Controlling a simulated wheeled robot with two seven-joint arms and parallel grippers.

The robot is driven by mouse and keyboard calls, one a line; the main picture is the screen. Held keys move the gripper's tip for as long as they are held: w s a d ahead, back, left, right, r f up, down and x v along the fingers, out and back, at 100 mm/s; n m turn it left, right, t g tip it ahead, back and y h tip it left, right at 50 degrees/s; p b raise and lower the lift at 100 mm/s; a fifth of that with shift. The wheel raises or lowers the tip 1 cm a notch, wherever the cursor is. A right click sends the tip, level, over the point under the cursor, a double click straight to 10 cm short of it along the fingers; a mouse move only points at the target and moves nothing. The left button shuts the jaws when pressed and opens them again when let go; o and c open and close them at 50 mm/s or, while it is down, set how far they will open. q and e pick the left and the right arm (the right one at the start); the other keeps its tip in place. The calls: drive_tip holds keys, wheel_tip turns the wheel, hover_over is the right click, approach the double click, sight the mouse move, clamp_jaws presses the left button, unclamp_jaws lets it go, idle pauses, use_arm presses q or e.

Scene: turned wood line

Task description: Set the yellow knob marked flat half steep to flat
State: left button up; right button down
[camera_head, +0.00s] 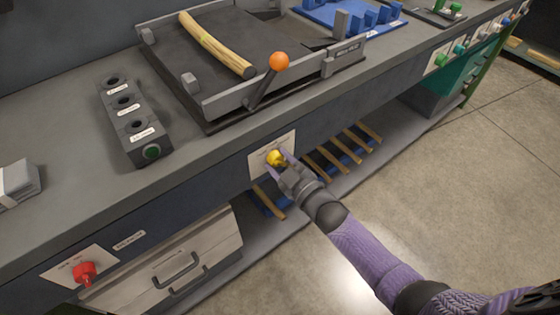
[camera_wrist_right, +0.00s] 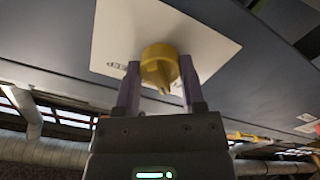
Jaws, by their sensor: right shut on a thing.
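The yellow knob (camera_head: 275,158) sits on a white plate (camera_head: 258,168) on the front face of the bench. My right gripper (camera_head: 282,168) is at the knob, with its fingers shut on it. In the right wrist view the knob (camera_wrist_right: 159,66) is between the two fingertips of the gripper (camera_wrist_right: 159,82), and its pointer ridge faces the camera. The plate's lettering is mostly hidden, with only a small label showing at the knob's left in that view. I cannot read which mark the knob points to. My left gripper is not in view.
A red knob (camera_head: 85,273) is on another plate at the lower left, near a drawer (camera_head: 175,265). Above the yellow knob, an orange-balled lever (camera_head: 278,62) stands at the front of a tray holding a turned wood piece (camera_head: 215,45). The floor (camera_head: 450,190) at right is clear.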

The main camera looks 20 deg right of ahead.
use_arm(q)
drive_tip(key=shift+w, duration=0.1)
use_arm(e)
drive_tip(key=shift+c, duration=1.6)
unclamp_jaws()
drive_tip(key=shift+o, duration=0.7)
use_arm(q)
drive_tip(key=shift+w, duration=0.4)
use_arm(e)
drive_tip(key=shift+s+d, duration=0.15)
drive_tip(key=shift+s, duration=0.25)
use_arm(q)
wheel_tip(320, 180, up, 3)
drive_tip(key=p, duration=0.3)
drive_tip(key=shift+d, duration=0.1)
use_arm(e)
drive_tip(key=v, duration=0.9)
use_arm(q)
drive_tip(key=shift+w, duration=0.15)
